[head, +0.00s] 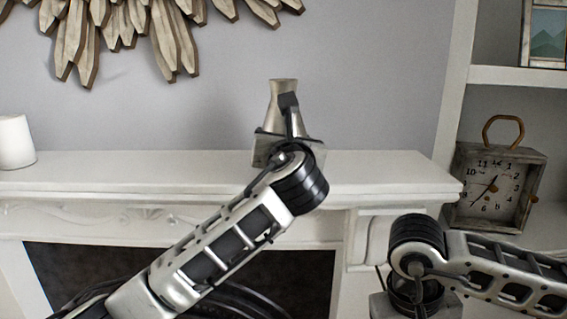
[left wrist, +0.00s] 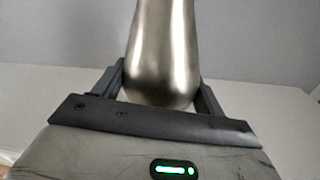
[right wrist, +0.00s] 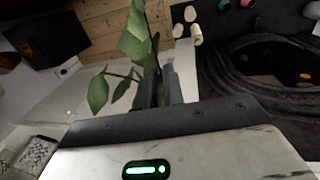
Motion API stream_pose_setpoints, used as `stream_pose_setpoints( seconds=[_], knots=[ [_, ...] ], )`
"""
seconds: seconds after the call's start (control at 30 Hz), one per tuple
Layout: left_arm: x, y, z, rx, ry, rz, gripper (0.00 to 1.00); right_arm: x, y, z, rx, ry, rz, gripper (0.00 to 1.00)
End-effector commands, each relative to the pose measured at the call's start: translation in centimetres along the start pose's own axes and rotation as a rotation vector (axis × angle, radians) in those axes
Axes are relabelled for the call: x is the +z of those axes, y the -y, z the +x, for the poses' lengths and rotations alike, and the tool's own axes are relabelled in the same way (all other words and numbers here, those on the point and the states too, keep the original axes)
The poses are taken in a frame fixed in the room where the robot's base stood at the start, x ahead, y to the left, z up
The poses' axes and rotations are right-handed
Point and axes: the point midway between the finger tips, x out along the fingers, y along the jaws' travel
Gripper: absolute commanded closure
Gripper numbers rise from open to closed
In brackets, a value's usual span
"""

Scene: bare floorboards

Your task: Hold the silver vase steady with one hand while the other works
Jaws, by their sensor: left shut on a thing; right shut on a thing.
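The silver vase (head: 283,90) stands upright at the mantel in the head view; its base is hidden there by my gripper. In the left wrist view the vase (left wrist: 162,50) sits between the two fingers of my left gripper (left wrist: 162,85), which is shut on its lower body. My right gripper (right wrist: 160,92) is low, right of the fireplace, and its fingers are hidden in the head view. In the right wrist view its fingers are close together around the stem of a green leafy sprig (right wrist: 137,45), whose leaves stick out beyond them.
The white mantel shelf (head: 390,168) is mostly bare, with a white candle (head: 15,142) at its left end. A clock (head: 490,188) stands in the shelf unit at right. The right wrist view shows a black box (right wrist: 45,38), several small pale cylinders, and a dark round container (right wrist: 225,68).

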Motion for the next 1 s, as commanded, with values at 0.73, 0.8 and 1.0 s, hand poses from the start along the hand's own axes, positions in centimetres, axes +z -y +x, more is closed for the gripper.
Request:
stream_pose_setpoints(
  seconds=[0.73, 0.8, 1.0],
  knots=[
    [-0.1, 0.0, 0.0, -0.001, -0.001, 0.001, 0.65, -3.1, 0.8, -4.8, -0.021, 0.139, 0.240, 1.00],
    [-0.1, 0.0, 0.0, -0.001, -0.001, 0.001, 0.65, -4.3, 1.1, -7.5, -0.038, 0.212, 0.356, 1.00],
    [-0.1, 0.0, 0.0, 0.000, -0.002, 0.001, 0.65, -6.8, 1.9, -16.6, -0.151, 0.459, 0.677, 1.00]
  ],
)
